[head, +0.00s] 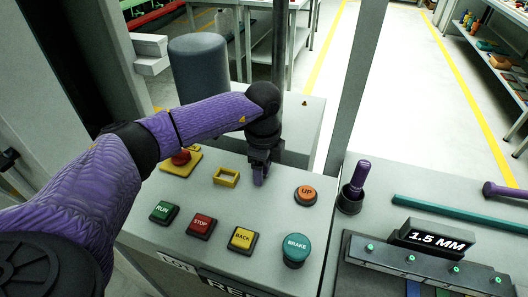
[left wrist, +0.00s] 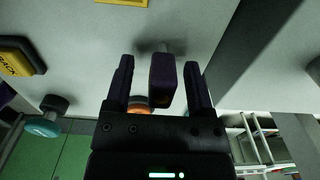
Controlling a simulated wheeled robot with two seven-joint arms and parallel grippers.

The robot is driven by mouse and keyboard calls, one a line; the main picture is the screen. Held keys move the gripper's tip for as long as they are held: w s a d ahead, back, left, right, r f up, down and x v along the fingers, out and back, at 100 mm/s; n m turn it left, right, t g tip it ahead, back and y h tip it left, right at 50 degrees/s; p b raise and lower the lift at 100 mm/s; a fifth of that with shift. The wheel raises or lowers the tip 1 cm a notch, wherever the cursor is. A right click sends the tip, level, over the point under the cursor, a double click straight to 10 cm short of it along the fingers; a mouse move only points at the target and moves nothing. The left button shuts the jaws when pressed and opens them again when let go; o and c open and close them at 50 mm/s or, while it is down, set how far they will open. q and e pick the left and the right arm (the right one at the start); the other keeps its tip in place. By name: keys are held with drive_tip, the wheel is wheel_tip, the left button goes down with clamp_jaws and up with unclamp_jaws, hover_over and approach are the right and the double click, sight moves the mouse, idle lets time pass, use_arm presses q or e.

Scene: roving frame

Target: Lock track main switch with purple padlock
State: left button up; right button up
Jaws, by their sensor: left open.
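My left gripper (head: 260,172) reaches down over the grey control panel, between a yellow square frame (head: 226,177) and the orange UP button (head: 306,194). In the left wrist view my left gripper (left wrist: 160,82) is open. A dark purple block (left wrist: 162,82) stands between its fingers, with a gap visible on each side. A short pale stem or bar shows at the block's far end, near the panel. I cannot tell whether this block is the padlock or a switch handle. In the head view the gripper mostly hides it. My right gripper is not in view.
RUN (head: 164,212), STOP (head: 201,226), BACK (head: 242,239) and BRAKE (head: 295,248) buttons line the panel's front. A red knob (head: 181,157) sits on a yellow base behind. At right are a cup with a purple handle (head: 358,176), a teal rod (head: 455,217) and a display (head: 437,237).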

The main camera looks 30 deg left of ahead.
use_arm(q)
drive_tip(key=shift+f, duration=0.25)
clamp_jaws()
drive_tip(key=shift+r, duration=0.1)
wheel_tip(320, 180, up, 5)
drive_tip(key=p, duration=0.5)
idle(0.3)
